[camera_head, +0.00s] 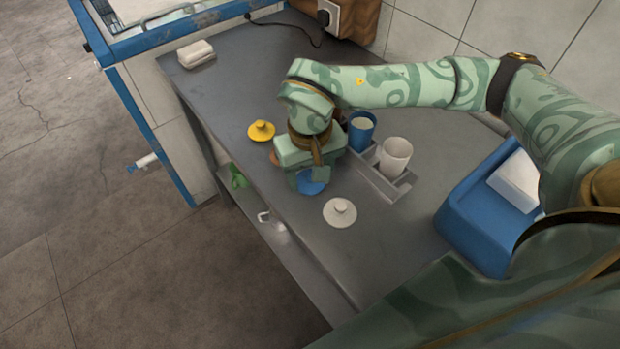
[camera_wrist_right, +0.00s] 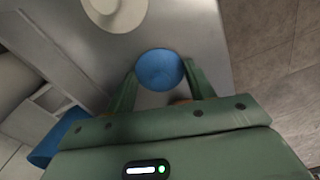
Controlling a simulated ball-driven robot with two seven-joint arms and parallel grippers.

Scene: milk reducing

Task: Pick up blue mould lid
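The blue mould lid (camera_head: 312,185) lies on the grey worktop under my right gripper, which partly covers it in the head view. My right gripper (camera_head: 311,177) points down over it. In the right wrist view the blue lid (camera_wrist_right: 159,66) shows as a round blue shape between the tips of the two green fingers. The fingers are spread apart, one on each side of it, and the gripper is open. Whether the fingers touch the lid cannot be told. My left gripper is not in view.
A white lid (camera_head: 340,212) lies close by, and a yellow lid (camera_head: 261,131) lies farther left. A blue crate (camera_head: 470,215) is at right.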

